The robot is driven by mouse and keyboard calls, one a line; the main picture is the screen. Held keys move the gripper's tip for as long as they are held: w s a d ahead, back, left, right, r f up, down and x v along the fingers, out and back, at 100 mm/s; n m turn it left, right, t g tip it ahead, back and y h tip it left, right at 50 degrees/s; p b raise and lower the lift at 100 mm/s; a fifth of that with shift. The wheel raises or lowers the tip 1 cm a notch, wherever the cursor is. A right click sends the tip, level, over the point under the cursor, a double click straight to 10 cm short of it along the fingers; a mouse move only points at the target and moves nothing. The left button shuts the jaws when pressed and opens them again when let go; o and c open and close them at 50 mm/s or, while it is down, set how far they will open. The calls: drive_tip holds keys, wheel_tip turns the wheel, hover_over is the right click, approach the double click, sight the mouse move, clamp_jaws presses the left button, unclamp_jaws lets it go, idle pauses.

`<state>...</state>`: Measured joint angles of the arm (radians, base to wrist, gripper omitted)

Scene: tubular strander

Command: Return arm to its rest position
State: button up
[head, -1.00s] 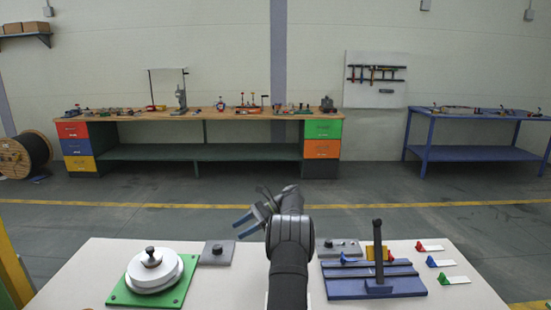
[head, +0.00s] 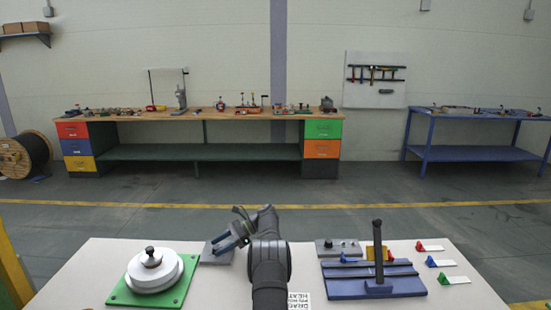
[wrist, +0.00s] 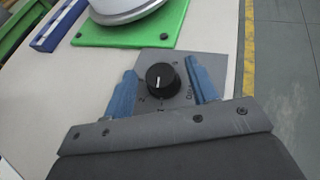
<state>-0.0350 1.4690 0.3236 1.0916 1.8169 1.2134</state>
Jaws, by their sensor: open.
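My gripper (head: 222,243) is over the left part of the table in the head view, its blue fingers apart and empty. It hangs over a small grey plate (head: 218,258), which the fingers partly hide. In the wrist view, this grey plate (wrist: 207,62) carries a black dial knob (wrist: 162,80) with a white pointer line and printed marks. The knob shows between the two blue fingers of my gripper (wrist: 163,72); I cannot tell whether they touch it. My arm crosses the middle of the table, bent to the left.
A white round stacked piece (head: 152,270) stands on a green plate (head: 120,293) at left. At right are a blue slotted base (head: 345,290) with an upright black lever (head: 377,240), another grey panel (head: 335,247) and coloured tags (head: 440,262). A printed white label (head: 299,300) lies beside my arm.

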drive_tip(key=shift+s+m+t, duration=0.1)
drive_tip(key=shift+m+t, duration=0.2)
drive_tip(key=shift+t, duration=0.1)
drive_tip(key=shift+s+m+t+y, duration=0.15)
drive_tip(key=shift+m+t+y, duration=0.05)
drive_tip(key=shift+m+t, duration=1.05)
drive_tip(key=shift+s+m+t+y, duration=0.2)
drive_tip(key=shift+m+t, duration=0.85)
drive_tip(key=shift+t, duration=0.4)
drive_tip(key=shift+s+f+m+t+h, duration=0.1)
drive_tip(key=shift+m+t+h, duration=0.25)
drive_tip(key=shift+m+t, duration=0.9)
drive_tip(key=shift+s+m+t+h, duration=0.1)
drive_tip(key=shift+m+t+h, duration=0.25)
drive_tip(key=shift+m+t, duration=0.9)
drive_tip(key=shift+w+d+n+g+y, duration=0.15)
drive_tip(key=shift+n+g+y, duration=0.35)
drive_tip(key=shift+n+g, duration=0.5)
drive_tip(key=shift+w+n+g, duration=0.15)
drive_tip(key=shift+n+g, duration=1.1)
drive_tip(key=shift+g, duration=0.1)
drive_tip(key=shift+w+n+g, duration=0.15)
drive_tip(key=shift+n+g, duration=1.1)
drive_tip(key=shift+g, duration=0.1)
drive_tip(key=shift+g, duration=0.3)
drive_tip(key=shift+t+y, duration=0.3)
drive_tip(key=shift+t, duration=0.2)
